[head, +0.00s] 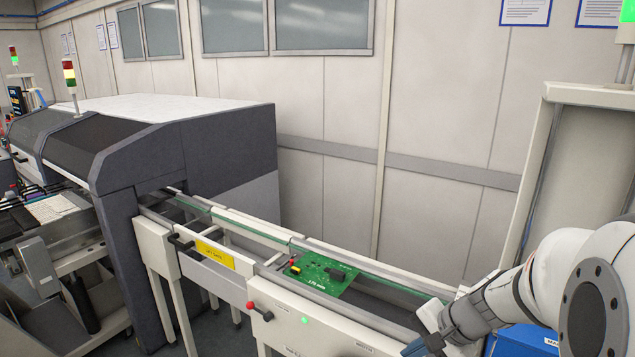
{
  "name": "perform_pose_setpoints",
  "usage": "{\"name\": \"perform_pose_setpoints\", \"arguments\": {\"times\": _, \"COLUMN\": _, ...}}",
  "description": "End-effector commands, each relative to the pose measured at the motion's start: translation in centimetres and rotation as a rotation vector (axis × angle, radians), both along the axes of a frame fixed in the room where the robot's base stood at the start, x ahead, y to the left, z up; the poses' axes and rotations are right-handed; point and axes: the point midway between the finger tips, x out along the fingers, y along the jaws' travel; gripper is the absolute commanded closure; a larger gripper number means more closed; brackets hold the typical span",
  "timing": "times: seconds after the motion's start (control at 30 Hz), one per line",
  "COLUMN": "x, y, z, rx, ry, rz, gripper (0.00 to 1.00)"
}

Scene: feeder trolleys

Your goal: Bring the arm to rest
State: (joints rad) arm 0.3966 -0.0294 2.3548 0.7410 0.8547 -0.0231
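My arm (512,298) reaches in from the lower right corner of the head view, its white links bent toward the conveyor. Its outer end, with a grey and blue part, is low beside the near right end of the conveyor (362,318). My gripper's fingers cannot be made out, so whether it is open or shut does not show. A green circuit board (322,276) with dark and yellow parts lies flat on the conveyor rails, left of the arm and apart from it.
A grey and white machine (190,140) stands at the left, joined to the conveyor by a section with a yellow label (215,253). A red-knobbed lever (258,309) sticks out from the conveyor front. A blue box (524,341) is below my arm. A light cabinet frame (580,94) rises at right.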

Motion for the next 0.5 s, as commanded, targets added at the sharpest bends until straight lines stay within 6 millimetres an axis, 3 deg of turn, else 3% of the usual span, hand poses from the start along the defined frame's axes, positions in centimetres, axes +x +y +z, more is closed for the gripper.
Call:
{"name": "perform_pose_setpoints", "arguments": {"times": 0.03, "x": -1.5, "y": 1.5, "z": 1.2, "rx": -0.070, "ry": -0.023, "rz": 0.106, "gripper": 1.00}}
{"name": "perform_pose_setpoints", "arguments": {"times": 0.2, "x": -6.3, "y": 3.8, "z": 3.6, "rx": -0.312, "ry": -0.084, "rz": 0.416, "gripper": 1.00}}
{"name": "perform_pose_setpoints", "arguments": {"times": 0.33, "x": -9.3, "y": 4.2, "z": 5.1, "rx": -0.484, "ry": -0.134, "rz": 0.602, "gripper": 1.00}}
{"name": "perform_pose_setpoints", "arguments": {"times": 0.5, "x": -11.3, "y": 3.8, "z": 6.2, "rx": -0.636, "ry": -0.182, "rz": 0.738, "gripper": 1.00}}
